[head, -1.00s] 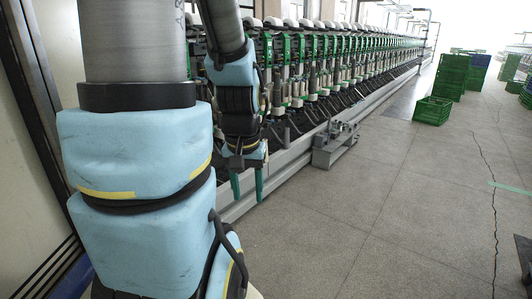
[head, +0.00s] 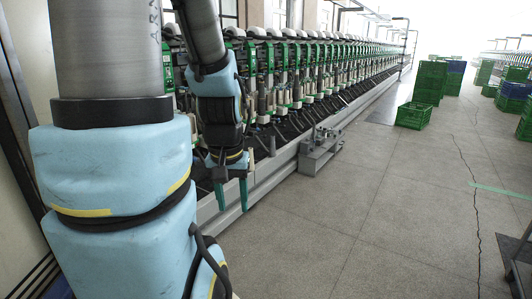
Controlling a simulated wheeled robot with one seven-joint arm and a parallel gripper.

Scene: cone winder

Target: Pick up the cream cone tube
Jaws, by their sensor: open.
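My gripper (head: 232,196) hangs in front of the winding machine, left of centre, with its two green fingers pointing down, apart and empty. No single cream cone tube can be made out for sure. Small pale, tube-like parts (head: 297,90) show along the machine's front, too small to tell apart. My upper arm hides the near left end of the machine.
The long green-and-grey cone winder (head: 310,75) runs back to the right, with a metal rail at its foot. A small metal carriage (head: 320,150) juts from the rail. Green crates (head: 413,115) stand farther back.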

